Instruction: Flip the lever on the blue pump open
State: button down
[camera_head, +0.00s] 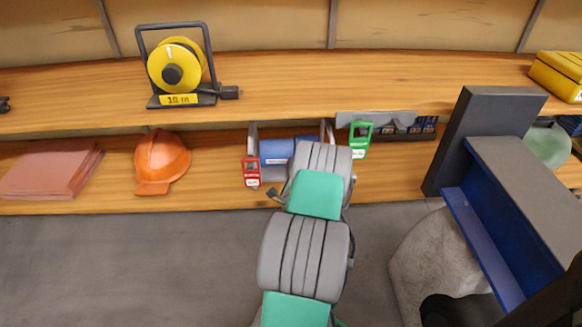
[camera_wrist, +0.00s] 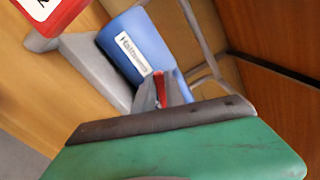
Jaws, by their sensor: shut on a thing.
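The blue pump (camera_head: 277,151) sits on the lower shelf. In the head view my arm covers its right part. In the wrist view its blue body (camera_wrist: 140,45) has a white label and a grey base. A narrow red piece (camera_wrist: 160,84), apparently its lever, stands close against the blue body. My gripper (camera_wrist: 162,94) is at the red piece, its grey fingers shut on it. The fingertips are hidden behind my arm in the head view. How far the lever is turned cannot be told.
A red tag (camera_head: 251,171) hangs left of the pump and a green tag (camera_head: 360,139) right of it. An orange helmet (camera_head: 162,161) lies further left on the lower shelf (camera_head: 215,185). The upper shelf (camera_head: 300,85) runs above, bearing a yellow cable reel (camera_head: 175,65).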

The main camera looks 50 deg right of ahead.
jog(key=shift+f+n+b, duration=0.4)
jog(key=shift+f+n, duration=0.05)
jog(key=shift+n, duration=0.25)
jog(key=shift+a+n, duration=0.1)
jog(key=shift+n, duration=0.4)
jog(key=c, duration=1.4)
grip_release()
jog(key=b+v, duration=0.2)
jog(key=v, duration=0.5)
jog(key=shift+s+a, duration=0.25)
